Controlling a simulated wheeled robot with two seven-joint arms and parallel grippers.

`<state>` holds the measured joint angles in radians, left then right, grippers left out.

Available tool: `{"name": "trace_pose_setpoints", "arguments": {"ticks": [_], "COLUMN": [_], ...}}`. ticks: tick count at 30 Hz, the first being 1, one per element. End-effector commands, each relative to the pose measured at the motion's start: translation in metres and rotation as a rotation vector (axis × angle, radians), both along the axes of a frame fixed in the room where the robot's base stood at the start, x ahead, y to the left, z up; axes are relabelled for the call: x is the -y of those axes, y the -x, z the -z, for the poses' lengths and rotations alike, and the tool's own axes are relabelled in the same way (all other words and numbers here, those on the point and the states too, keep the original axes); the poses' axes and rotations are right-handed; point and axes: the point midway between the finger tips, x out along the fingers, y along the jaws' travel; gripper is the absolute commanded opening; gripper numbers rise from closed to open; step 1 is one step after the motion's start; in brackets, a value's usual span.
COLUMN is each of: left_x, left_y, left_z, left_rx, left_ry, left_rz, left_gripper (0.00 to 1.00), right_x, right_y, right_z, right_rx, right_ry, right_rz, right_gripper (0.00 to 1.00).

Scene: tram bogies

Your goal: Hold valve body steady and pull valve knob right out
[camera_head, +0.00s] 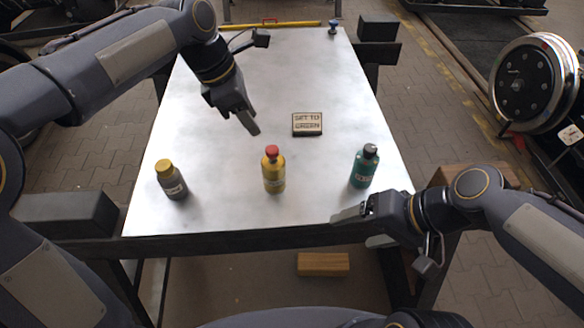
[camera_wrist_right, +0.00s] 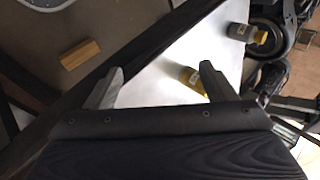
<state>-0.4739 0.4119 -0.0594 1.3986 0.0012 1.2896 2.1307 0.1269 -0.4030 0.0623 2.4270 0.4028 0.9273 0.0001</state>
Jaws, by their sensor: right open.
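A small blue knobbed piece (camera_head: 333,27) stands at the far right corner of the metal table; it may be the valve, but it is too small to tell body from knob. My left gripper (camera_head: 254,129) hangs over the middle of the table, pointing down, apart from every object; its jaw gap does not show. My right gripper (camera_head: 358,227) is open and empty at the table's near edge, just in front of the green bottle (camera_head: 362,168). In the right wrist view its two fingers (camera_wrist_right: 160,80) are spread apart with nothing held.
A yellow bottle with a red cap (camera_head: 273,172) and a grey bottle with a yellow cap (camera_head: 171,181) stand left of the green one. A "SET TO GREEN" sign (camera_head: 307,124) lies mid-table. A wooden block (camera_head: 323,264) is below the near edge. The table's far half is mostly clear.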

Motion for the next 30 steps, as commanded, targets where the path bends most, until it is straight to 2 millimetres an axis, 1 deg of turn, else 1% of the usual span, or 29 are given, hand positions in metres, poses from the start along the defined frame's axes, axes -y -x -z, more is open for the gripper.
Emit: {"name": "trace_pose_setpoints", "arguments": {"ticks": [1, 6, 11, 15, 17, 21, 24, 27, 30], "left_x": [0.0, 0.0, 0.0, 0.0, 0.0, 0.0, 0.0, 0.0, 0.0], "left_y": [0.0, 0.0, 0.0, 0.0, 0.0, 0.0, 0.0, 0.0, 0.0], "left_z": [0.0, 0.0, 0.0, 0.0, 0.0, 0.0, 0.0, 0.0, 0.0], "left_rx": [0.0, 0.0, 0.0, 0.0, 0.0, 0.0, 0.0, 0.0, 0.0], "left_ry": [0.0, 0.0, 0.0, 0.0, 0.0, 0.0, 0.0, 0.0, 0.0], "left_rz": [0.0, 0.0, 0.001, 0.001, 0.001, 0.001, 0.001, 0.001, 0.001], "left_gripper": [0.36, 0.36, 0.36, 0.36, 0.36, 0.36, 0.36, 0.36, 0.36], "right_x": [-0.011, -0.047, -0.072, -0.087, -0.091, -0.095, -0.095, -0.094, -0.095], "right_y": [-0.007, -0.034, -0.068, -0.104, -0.12, -0.152, -0.17, -0.18, -0.187], "right_z": [0.004, 0.007, 0.014, 0.026, 0.034, 0.055, 0.07, 0.082, 0.088], "right_rx": [-0.076, -0.304, -0.517, -0.7, -0.775, -0.926, -1.002, -1.054, -1.081], "right_ry": [-0.073, -0.335, -0.586, -0.804, -0.893, -1.074, -1.169, -1.23, -1.263], "right_rz": [0.016, 0.105, 0.231, 0.37, 0.437, 0.593, 0.687, 0.755, 0.793], "right_gripper": [0.77, 0.77, 0.77, 0.77, 0.77, 0.77, 0.77, 0.77, 0.77]}}
